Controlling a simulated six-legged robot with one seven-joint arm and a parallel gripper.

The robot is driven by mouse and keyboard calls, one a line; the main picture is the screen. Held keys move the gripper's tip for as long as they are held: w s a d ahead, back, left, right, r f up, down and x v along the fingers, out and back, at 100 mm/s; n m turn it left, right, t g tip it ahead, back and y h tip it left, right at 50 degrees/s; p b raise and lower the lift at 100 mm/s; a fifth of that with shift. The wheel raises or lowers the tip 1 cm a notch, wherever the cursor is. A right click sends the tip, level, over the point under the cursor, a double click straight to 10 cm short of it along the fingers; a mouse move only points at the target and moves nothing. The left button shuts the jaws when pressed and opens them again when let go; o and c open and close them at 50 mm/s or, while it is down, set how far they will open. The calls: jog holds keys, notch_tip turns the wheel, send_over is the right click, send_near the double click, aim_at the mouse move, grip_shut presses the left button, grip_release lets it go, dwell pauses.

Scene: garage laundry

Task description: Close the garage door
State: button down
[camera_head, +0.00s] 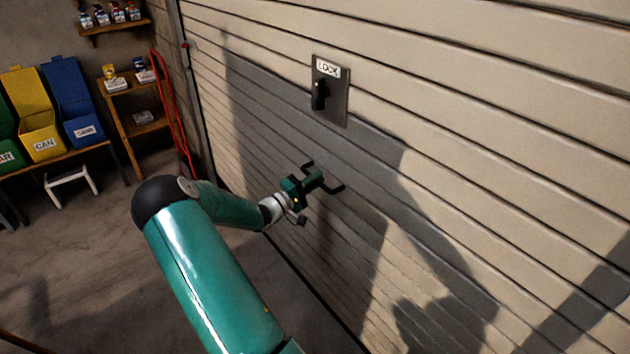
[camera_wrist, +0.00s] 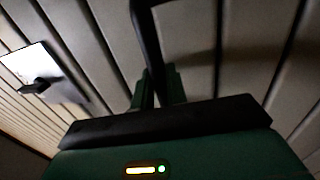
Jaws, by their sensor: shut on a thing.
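The garage door (camera_head: 480,130) is a beige slatted panel that fills the right side of the head view. Its lower edge runs near the floor; I cannot tell whether it touches. A dark handle (camera_head: 338,187) stands out from the door, below the lock plate. My gripper (camera_head: 316,178) is at the handle and shut on it. In the wrist view, the dark handle bar (camera_wrist: 148,40) comes down between the two fingers of my gripper (camera_wrist: 158,88). The lock plate (camera_head: 330,90) carries a black knob and a "LOCK" label; it also shows in the wrist view (camera_wrist: 30,62).
Yellow (camera_head: 38,115) and blue (camera_head: 75,100) bins stand on a bench at the left. A white stool (camera_head: 70,178) is below them.

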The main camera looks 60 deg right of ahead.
send_near(326, 208)
jog(key=x, duration=0.5)
jog(key=shift+r, duration=0.35)
jog(key=shift+f, duration=0.3)
jog(key=shift+a, duration=0.1)
jog(key=c, duration=1.5)
grip_release()
jog(key=shift+f, duration=0.1)
jog(key=v, duration=1.3)
jog(key=shift+w+a+r, duration=0.15)
jog(key=shift+a+r, duration=0.05)
jog(key=shift+a, duration=0.15)
